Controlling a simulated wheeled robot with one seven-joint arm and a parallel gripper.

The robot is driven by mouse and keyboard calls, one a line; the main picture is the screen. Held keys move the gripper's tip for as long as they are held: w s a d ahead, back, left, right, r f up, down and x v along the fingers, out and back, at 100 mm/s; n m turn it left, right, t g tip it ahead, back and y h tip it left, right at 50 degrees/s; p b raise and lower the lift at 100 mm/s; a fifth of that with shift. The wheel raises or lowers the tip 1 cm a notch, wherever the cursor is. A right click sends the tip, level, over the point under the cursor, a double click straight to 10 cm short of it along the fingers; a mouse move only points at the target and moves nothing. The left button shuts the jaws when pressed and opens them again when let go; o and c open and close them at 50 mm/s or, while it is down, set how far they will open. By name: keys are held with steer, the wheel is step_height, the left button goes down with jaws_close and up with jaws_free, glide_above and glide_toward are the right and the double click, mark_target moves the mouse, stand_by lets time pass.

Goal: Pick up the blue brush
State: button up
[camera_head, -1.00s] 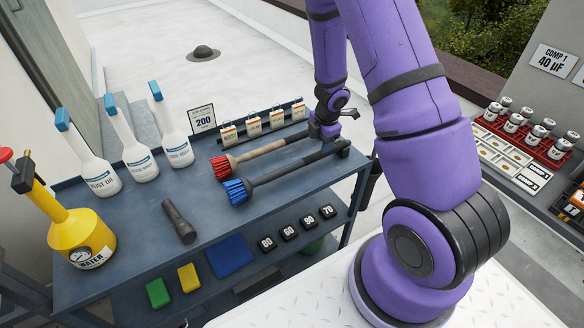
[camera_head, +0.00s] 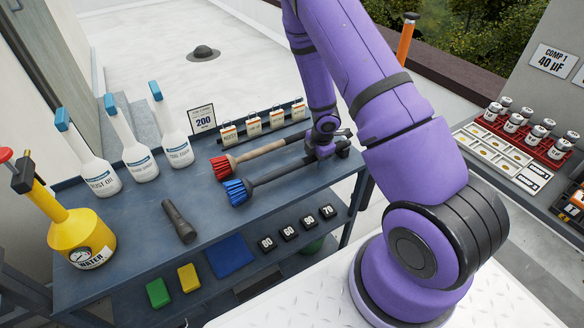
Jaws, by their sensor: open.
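The blue brush (camera_head: 237,191) lies on the top shelf of the grey cart, blue bristles to the left and its dark handle running up to the right. A red brush (camera_head: 222,167) lies just behind it, roughly parallel, with a tan and dark handle. My gripper (camera_head: 328,151) is low over the right end of the handles, pointing down at the blue brush's handle. The jaws are open. The fingertips are small and partly hidden, so I cannot tell whether they straddle or touch the handle.
The cart's top (camera_head: 150,215) also holds white spray bottles (camera_head: 138,160), a yellow water jug (camera_head: 80,236), a black flashlight (camera_head: 179,221) and a row of small tagged packets (camera_head: 253,126) behind the brushes. A lower shelf holds sponges and black blocks. A red tray (camera_head: 545,150) of cans stands at right.

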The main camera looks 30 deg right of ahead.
jaws_close()
steer(key=shift+r, duration=0.1)
stand_by(0.4)
